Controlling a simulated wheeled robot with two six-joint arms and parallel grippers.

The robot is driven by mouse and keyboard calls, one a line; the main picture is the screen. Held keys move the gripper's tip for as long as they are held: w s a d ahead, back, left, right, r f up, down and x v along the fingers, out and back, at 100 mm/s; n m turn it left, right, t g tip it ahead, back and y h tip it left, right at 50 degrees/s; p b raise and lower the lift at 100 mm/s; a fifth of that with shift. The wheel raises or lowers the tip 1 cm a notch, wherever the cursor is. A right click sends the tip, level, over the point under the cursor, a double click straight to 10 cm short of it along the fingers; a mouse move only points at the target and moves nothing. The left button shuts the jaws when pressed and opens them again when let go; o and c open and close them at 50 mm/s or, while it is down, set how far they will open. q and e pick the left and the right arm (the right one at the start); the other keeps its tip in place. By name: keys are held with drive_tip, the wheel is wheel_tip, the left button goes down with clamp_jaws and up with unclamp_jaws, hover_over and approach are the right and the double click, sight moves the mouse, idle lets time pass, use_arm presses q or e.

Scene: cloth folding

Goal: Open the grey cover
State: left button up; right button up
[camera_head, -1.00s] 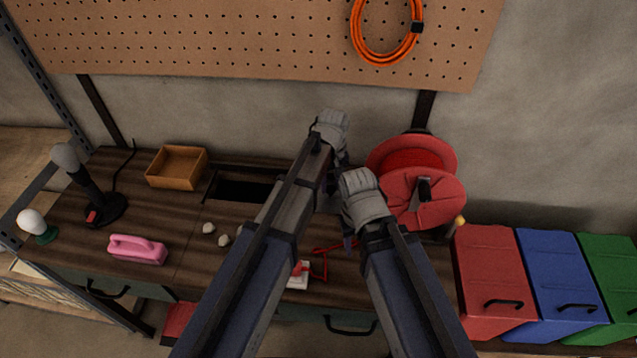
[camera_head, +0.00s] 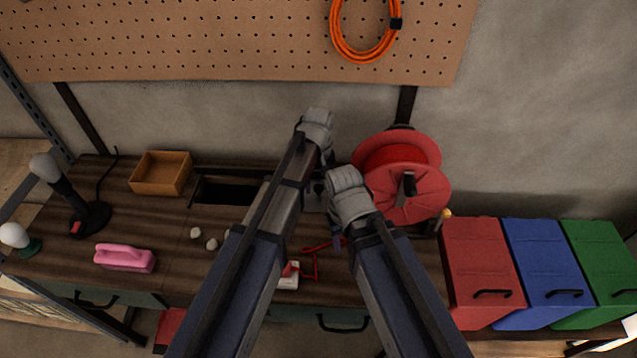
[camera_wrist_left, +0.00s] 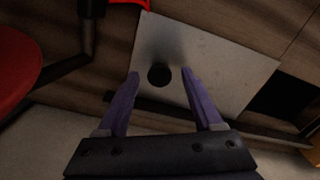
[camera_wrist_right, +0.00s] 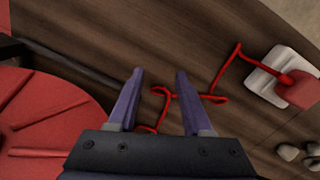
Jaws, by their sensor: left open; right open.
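The grey cover (camera_wrist_left: 215,50) is a flat plate with a round dark knob (camera_wrist_left: 159,75), seen in the left wrist view. A dark opening (camera_wrist_left: 284,100) lies beside the plate; it also shows in the head view (camera_head: 225,193). My arms hide most of the plate in the head view. My left gripper (camera_wrist_left: 161,76) is open, its fingertips on either side of the knob in that picture; I cannot tell whether they touch it. My right gripper (camera_wrist_right: 160,72) is open and empty, lower and to the right in the head view, over the bench near a red bent wire.
A red reel (camera_head: 420,192) stands right of my grippers. The red bent wire (camera_wrist_right: 205,98) and a white-and-red item (camera_wrist_right: 284,76) lie on the bench. Left are a wooden tray (camera_head: 160,174), small stones (camera_head: 211,244) and a pink brush (camera_head: 124,257). Coloured bins (camera_head: 545,265) stand right.

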use_arm(q)
drive_tip(key=shift+r+p, duration=3.85)
drive_tip(key=shift+r, duration=0.1)
drive_tip(key=shift+f, duration=0.1)
drive_tip(key=shift+s, duration=0.1)
drive_tip(key=s+a+m, duration=0.2)
drive_tip(key=s+m, duration=0.2)
drive_tip(key=s, duration=0.5)
drive_tip(key=s+a+m+y, duration=0.1)
drive_tip(key=s+m, duration=0.3)
drive_tip(key=s, duration=0.6)
drive_tip(key=shift+s+a, duration=0.15)
drive_tip(key=shift+a, duration=0.6)
